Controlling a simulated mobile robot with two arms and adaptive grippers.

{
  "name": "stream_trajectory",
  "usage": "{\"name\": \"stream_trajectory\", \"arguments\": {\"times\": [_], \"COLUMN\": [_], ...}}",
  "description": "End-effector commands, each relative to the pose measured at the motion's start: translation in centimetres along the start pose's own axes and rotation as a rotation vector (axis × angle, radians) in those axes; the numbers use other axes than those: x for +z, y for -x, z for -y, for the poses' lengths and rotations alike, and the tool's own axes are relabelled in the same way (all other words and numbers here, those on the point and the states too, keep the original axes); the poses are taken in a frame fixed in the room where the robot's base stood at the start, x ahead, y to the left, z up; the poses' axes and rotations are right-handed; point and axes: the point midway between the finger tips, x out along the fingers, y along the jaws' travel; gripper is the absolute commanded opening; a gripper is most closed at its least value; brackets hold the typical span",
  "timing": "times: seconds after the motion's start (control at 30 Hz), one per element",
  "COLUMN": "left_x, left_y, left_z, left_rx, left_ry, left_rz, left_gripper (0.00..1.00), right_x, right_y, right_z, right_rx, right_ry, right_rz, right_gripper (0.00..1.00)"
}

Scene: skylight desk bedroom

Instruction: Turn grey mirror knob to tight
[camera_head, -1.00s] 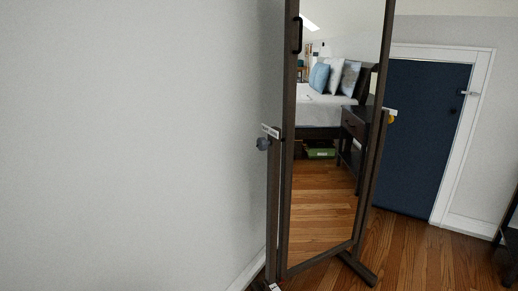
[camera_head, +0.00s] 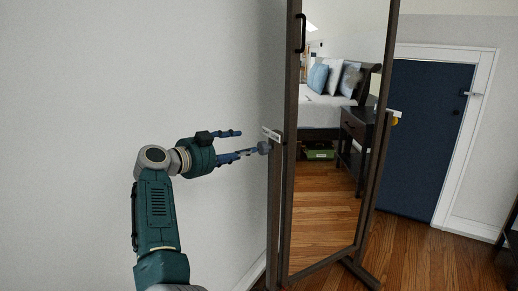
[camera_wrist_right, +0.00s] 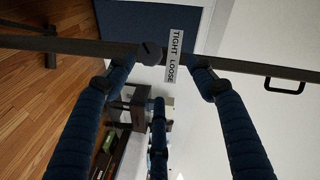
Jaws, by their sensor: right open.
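The grey knob (camera_head: 264,148) sits on the mirror's left post, below a small white label (camera_head: 271,134). In the right wrist view the knob (camera_wrist_right: 151,52) is dark and round, beside the label (camera_wrist_right: 174,58), which reads TIGHT and LOOSE. My right gripper (camera_head: 249,142) is open just left of the knob, its fingers pointing at the post. One lower fingertip is very close to the knob; I cannot tell if it touches. In the wrist view the knob lies between the outer fingertips (camera_wrist_right: 162,65), nearer the left one. My left gripper is not in view.
The tall mirror (camera_head: 320,220) stands in a dark wooden frame, with a black handle (camera_head: 301,33). A plain wall (camera_head: 90,80) is at the left. A dark blue door (camera_head: 415,140) is behind.

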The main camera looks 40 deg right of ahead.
Motion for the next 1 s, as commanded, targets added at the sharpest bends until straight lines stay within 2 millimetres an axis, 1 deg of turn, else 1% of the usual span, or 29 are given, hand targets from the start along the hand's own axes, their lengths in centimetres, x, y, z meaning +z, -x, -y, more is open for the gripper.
{"name": "stream_trajectory", "arguments": {"times": [0.07,0.17,0.27,0.5,0.7,0.83,1.0], "left_x": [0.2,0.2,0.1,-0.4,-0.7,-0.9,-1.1], "left_y": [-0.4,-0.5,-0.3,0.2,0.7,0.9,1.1], "left_z": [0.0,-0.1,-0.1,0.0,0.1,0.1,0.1], "left_rx": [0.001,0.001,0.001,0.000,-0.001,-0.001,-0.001], "left_ry": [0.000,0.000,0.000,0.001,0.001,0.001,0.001], "left_rz": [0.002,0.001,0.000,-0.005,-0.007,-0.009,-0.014], "left_gripper": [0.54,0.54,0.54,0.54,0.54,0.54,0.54], "right_x": [0.3,0.5,0.5,0.5,0.6,0.6,0.7], "right_y": [0.7,0.6,-0.5,-5.1,-8.2,-9.3,-9.7], "right_z": [-0.3,-0.7,-0.9,-1.2,-1.4,-1.5,-1.5], "right_rx": [0.052,0.082,0.085,0.083,0.081,0.080,0.080], "right_ry": [0.004,0.010,0.011,0.010,0.009,0.008,0.007], "right_rz": [0.021,0.028,0.027,0.023,0.025,0.027,0.027], "right_gripper": [0.54,0.54,0.54,0.54,0.54,0.54,0.54]}}
